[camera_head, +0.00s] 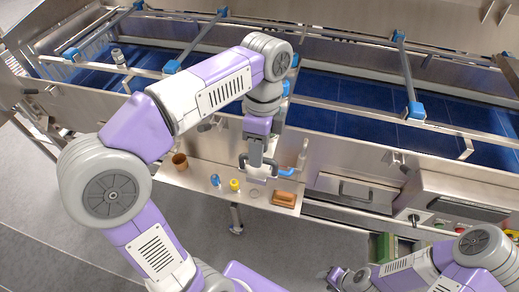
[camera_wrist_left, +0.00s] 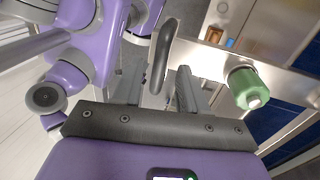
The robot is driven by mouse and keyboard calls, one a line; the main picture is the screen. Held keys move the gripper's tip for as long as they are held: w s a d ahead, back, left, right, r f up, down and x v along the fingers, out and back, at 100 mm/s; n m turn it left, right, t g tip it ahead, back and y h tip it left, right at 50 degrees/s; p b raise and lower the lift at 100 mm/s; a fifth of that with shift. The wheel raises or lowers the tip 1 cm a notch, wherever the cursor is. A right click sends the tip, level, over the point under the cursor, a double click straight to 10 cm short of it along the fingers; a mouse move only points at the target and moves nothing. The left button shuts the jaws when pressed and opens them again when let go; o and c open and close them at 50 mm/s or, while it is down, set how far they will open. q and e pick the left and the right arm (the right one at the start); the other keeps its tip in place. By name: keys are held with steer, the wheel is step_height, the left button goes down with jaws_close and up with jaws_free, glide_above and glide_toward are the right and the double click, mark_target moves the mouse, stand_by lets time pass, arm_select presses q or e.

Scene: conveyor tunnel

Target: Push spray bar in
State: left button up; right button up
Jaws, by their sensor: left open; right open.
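My left gripper (camera_head: 259,167) points down over the steel shelf at the tunnel's near side, its fingers apart. In the left wrist view a dark grey loop handle (camera_wrist_left: 161,55) shows ahead, between the open fingers; I cannot tell whether they touch it. A green knob-like cylinder (camera_wrist_left: 243,86) with a pale end is to the right of the fingers. A blue piece (camera_head: 287,172) and a pale upright fitting (camera_head: 302,156) are beside the gripper. The spray bar itself is not clearly distinguishable; the arm hides part of that area. My right gripper (camera_head: 341,279) is open, low at the bottom edge.
On the steel shelf stand a brown cup (camera_head: 180,161), a blue bottle (camera_head: 215,180), a yellow-capped item (camera_head: 235,185) and a brown block (camera_head: 285,198). Behind are the blue conveyor belt (camera_head: 345,118) and steel rails. A control panel (camera_head: 458,208) is at right. Floor in front is partly clear.

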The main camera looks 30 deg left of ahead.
arm_select(q)
steer(key=shift+s+f, duration=0.15)
steer(key=shift+f, duration=0.05)
jaws_close()
stand_by(0.3)
